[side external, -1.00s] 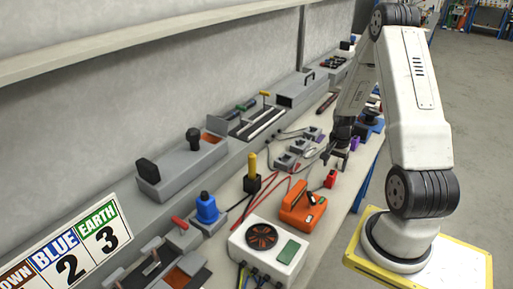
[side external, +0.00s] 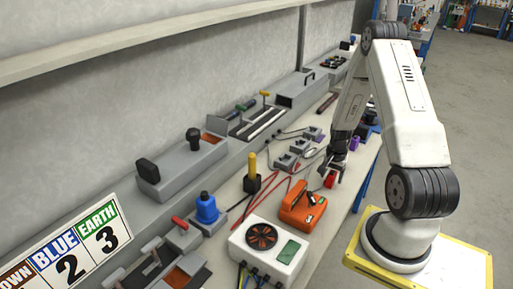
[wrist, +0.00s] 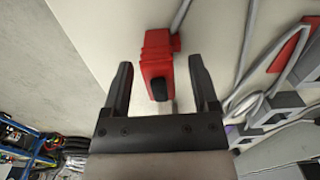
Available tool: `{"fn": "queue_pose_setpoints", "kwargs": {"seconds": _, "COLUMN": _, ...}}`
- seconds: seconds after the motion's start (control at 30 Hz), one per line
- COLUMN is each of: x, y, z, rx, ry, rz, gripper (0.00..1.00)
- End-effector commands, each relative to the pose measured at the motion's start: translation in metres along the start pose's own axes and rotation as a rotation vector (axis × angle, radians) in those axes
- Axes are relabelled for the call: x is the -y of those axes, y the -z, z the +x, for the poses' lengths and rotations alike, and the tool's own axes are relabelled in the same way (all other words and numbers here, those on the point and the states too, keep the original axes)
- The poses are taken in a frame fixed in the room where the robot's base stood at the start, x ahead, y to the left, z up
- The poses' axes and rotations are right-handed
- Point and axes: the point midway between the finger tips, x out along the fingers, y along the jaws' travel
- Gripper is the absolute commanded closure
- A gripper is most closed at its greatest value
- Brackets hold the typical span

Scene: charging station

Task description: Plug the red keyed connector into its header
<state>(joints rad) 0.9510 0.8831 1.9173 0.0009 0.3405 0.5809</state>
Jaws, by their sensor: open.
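The red connector (side external: 330,181) sits on the bench near its front edge, directly below my gripper (side external: 331,172). In the wrist view the red connector (wrist: 156,52) has a dark raised part on one face and a grey cable at its far end. My gripper (wrist: 160,68) is open, with one finger on each side of the connector and a visible gap to both. Several grey header-like blocks (side external: 285,160) stand further back on the bench; I cannot tell which one matches. Grey blocks also show at the right of the wrist view (wrist: 290,103).
An orange device (side external: 302,206) lies close to the connector, towards the camera. A white box with a fan (side external: 268,248), a black block with a yellow post (side external: 252,176) and red leads are nearby. A purple part (side external: 354,143) stands beyond my gripper. Grey cables cross the bench.

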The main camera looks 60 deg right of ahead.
Motion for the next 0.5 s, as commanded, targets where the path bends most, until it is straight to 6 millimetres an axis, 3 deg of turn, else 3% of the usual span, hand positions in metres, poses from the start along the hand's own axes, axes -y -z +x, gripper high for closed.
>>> {"fn": "queue_pose_setpoints", "kwargs": {"seconds": 0.27, "x": -0.0001, "y": 0.0000, "z": -0.0003, "rx": 0.000, "ry": 0.000, "rz": 0.000, "gripper": 0.24}}
{"fn": "queue_pose_setpoints", "kwargs": {"seconds": 0.5, "x": -0.0001, "y": -0.0001, "z": -0.0003, "rx": 0.000, "ry": 0.000, "rz": 0.000, "gripper": 1.00}}
